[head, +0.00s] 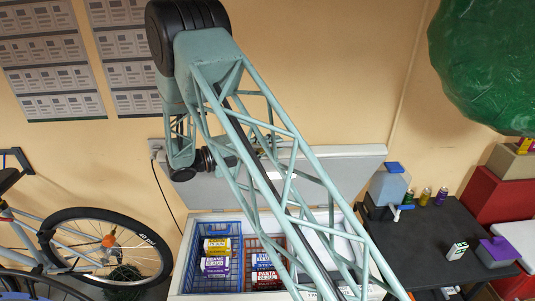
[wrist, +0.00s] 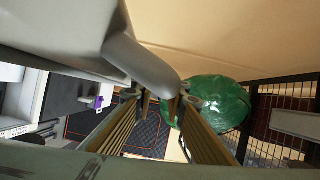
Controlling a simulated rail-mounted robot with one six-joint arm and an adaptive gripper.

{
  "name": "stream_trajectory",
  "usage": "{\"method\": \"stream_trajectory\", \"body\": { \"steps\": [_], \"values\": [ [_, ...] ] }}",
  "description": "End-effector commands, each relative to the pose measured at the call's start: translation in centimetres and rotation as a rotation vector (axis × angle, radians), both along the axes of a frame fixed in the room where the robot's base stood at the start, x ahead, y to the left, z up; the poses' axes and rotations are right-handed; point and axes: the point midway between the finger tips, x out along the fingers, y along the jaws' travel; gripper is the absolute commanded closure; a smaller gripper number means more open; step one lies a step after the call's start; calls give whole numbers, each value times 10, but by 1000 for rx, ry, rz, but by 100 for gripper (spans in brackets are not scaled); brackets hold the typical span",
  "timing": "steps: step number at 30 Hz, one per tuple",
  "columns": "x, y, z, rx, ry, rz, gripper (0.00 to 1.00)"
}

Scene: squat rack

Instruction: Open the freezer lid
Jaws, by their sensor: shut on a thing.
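The freezer lid (head: 340,172) is a pale grey panel, raised steeply in front of the wall, with the chest open below it. The freezer's white rim (head: 207,217) shows around the baskets. My gripper (wrist: 160,98) shows in the wrist view, its two ribbed fingers closed on a grey curved handle (wrist: 150,68) that seems to belong to the lid. In the head view my lattice arm crosses in front of the lid and freezer. It hides parts of both, and the grip on the handle cannot be made out there.
Inside are a blue basket (head: 231,233) and an orange basket (head: 254,246) with labelled packs. A dark table (head: 440,225) with a dispenser (head: 388,187) stands at right. A bicycle (head: 95,245) is at left. A large green ball (head: 490,65) is at upper right.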

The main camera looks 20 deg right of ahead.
Motion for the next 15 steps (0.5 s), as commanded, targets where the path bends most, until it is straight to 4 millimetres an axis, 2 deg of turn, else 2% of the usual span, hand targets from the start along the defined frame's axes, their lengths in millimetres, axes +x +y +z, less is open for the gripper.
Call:
{"method": "stream_trajectory", "body": {
  "steps": [6, 15],
  "values": [
    [12, -13, 5, 0, -2, -13, 100],
    [15, -16, 6, 0, 0, -15, 100]
  ]
}}
